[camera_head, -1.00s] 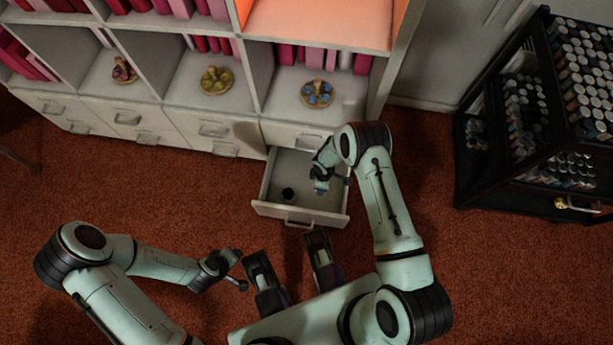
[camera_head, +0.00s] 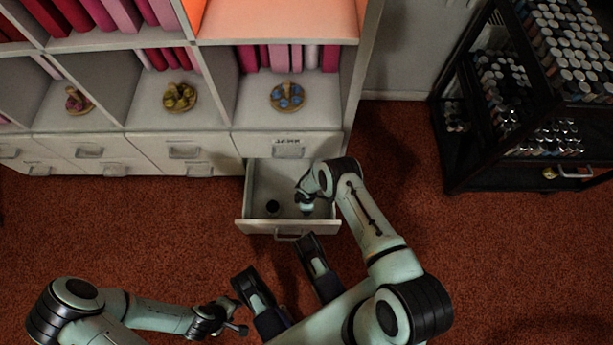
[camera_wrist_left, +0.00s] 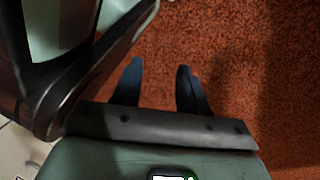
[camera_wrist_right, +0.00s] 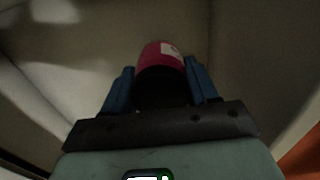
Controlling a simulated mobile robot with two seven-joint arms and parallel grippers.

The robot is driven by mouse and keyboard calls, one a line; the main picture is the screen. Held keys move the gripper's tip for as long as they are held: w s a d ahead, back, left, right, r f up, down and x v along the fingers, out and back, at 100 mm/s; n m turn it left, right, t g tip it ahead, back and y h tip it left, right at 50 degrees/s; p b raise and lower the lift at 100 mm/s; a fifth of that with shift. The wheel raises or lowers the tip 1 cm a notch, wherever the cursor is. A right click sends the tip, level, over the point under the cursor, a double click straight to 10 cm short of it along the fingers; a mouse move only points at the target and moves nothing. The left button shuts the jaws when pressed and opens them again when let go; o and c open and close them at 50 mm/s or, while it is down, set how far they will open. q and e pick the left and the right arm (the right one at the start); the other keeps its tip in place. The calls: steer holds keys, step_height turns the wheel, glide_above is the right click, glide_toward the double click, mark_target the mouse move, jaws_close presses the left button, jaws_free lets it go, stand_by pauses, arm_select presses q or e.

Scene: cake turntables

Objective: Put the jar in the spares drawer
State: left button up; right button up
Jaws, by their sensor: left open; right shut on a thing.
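The jar (camera_wrist_right: 163,62) is pinkish red with a pale label and a dark near end. It sits between the fingers of my right gripper (camera_wrist_right: 160,88), which is shut on it. In the head view my right gripper (camera_head: 306,207) is over the right part of the open drawer (camera_head: 290,226), pointing down; the jar cannot be made out there. The drawer is pulled out below the cabinet's right column, with small dark lettering above it. My left gripper (camera_head: 238,328) is open and empty over the carpet; its spread fingers show in the left wrist view (camera_wrist_left: 157,88).
A small dark round thing (camera_head: 272,206) lies in the drawer's left part. Shelves above hold pink books and round trays of coloured pieces, such as a blue one (camera_head: 287,107). A black rack (camera_head: 440,140) of jars stands right. Red carpet (camera_head: 500,240) is clear between.

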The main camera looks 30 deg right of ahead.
step_height(320, 180, down, 4)
steer(key=shift+r+b, duration=0.2)
steer(key=shift+b, duration=0.7)
steer(key=shift+f, duration=0.35)
arm_select(q)
steer(key=shift+g, duration=0.8)
steer(key=s, duration=0.1)
steer(key=s+f, duration=0.2)
steer(key=s, duration=0.1)
steer(key=shift+a, duration=0.25)
arm_select(e)
steer(key=o, duration=1.2)
steer(key=shift+f, duration=0.1)
arm_select(q)
steer(key=shift+w, duration=0.1)
